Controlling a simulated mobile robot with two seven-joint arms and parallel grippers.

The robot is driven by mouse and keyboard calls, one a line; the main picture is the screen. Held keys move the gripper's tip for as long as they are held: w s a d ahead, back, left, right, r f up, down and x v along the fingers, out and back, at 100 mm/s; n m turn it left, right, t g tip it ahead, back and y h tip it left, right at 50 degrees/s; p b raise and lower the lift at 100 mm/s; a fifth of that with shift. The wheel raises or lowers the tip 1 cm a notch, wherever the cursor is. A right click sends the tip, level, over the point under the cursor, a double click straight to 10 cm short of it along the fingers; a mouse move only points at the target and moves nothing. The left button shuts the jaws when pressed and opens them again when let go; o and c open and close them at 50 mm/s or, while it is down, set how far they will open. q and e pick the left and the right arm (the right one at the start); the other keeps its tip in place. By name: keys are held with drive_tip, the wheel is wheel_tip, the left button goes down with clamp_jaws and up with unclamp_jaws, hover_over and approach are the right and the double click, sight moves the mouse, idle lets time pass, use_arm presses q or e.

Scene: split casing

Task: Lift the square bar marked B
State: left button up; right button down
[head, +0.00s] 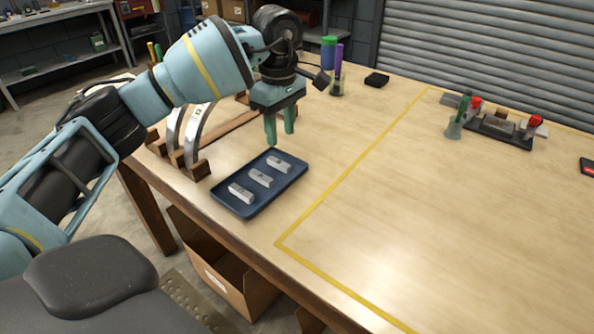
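Three grey square bars lie in a dark blue tray (236,208) on the workbench: a near bar (241,193), a middle bar (261,178) and a far bar (279,165). Each seems to carry a small dark mark, but the letters are too small to read, so I cannot tell which is B. My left gripper (280,137) points down above the far end of the tray, close to the far bar. Its two green fingers are apart with nothing between them. My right gripper is not in view.
Curved metal pieces (196,135) stand in a wooden rack left of the tray. A cup with pens (337,86) and a black block (377,79) are behind. A fixture with red knobs (500,128) is at the back right. The yellow-taped area is mostly clear.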

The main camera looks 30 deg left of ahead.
sight(279, 162)
use_arm(q)
drive_tip(key=shift+s+a, duration=0.1)
drive_tip(key=shift+a+f, duration=0.15)
drive_tip(key=shift+f, duration=1.75)
drive_tip(key=shift+a+f, duration=0.15)
drive_tip(key=shift+f, duration=1.75)
drive_tip(key=shift+c, duration=0.4)
clamp_jaws()
